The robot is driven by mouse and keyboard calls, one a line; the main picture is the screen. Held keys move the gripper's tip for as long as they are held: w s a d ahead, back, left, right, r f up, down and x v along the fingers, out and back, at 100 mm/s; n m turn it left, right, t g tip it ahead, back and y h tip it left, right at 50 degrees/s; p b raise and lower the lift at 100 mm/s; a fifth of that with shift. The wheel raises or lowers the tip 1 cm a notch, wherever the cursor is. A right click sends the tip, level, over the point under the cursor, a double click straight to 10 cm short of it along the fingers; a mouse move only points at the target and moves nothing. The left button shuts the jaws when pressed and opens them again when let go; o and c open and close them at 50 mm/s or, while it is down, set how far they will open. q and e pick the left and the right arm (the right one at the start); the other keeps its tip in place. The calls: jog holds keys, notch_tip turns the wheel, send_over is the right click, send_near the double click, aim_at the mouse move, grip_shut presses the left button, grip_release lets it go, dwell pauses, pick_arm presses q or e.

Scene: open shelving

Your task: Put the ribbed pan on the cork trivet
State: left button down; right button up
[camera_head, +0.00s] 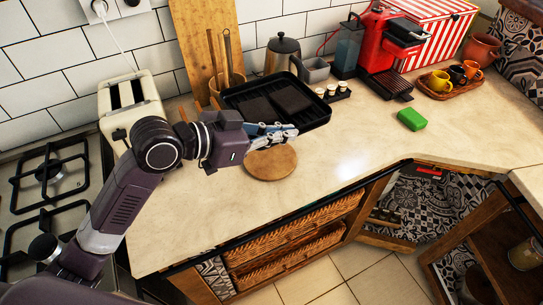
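The ribbed pan (318,106) is a black, square, shallow pan on the counter near the back wall. Dark flat slabs show inside it. The cork trivet (271,164) is a round, flat, light brown disc lying bare on the counter, in front of the pan and apart from it. My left gripper (286,134) points right, between the pan's front edge and the trivet, and overlaps the trivet's far edge in the picture. Its fingers look close together; whether they hold anything is unclear. My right gripper is out of view.
A cream toaster (131,100) and gas hob (47,180) are at left. A utensil pot, dark kettle (284,52) and small cups on a stand (333,92) surround the pan. A green block (411,119) and red coffee machine (385,45) are at right. The counter right of the trivet is clear.

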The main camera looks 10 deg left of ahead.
pick_arm(q)
jog(key=w+d+r, duration=0.3)
jog(key=d, duration=0.3)
jog(key=f, duration=1)
jog(key=f+p, duration=0.1)
jog(key=f, duration=0.4)
jog(key=shift+d+f, duration=0.1)
jog(key=shift+d, duration=0.3)
jog(key=shift+f, duration=2.5)
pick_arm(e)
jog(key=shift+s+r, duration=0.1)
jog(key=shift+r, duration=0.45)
pick_arm(q)
jog(key=shift+f, duration=0.15)
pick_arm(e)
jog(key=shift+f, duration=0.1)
pick_arm(q)
jog(key=c, duration=2.4)
grip_release()
jog(key=shift+s+f+n, duration=0.15)
jog(key=shift+f+n, duration=0.05)
jog(key=shift+n, duration=0.1)
jog(key=shift+o, duration=1.2)
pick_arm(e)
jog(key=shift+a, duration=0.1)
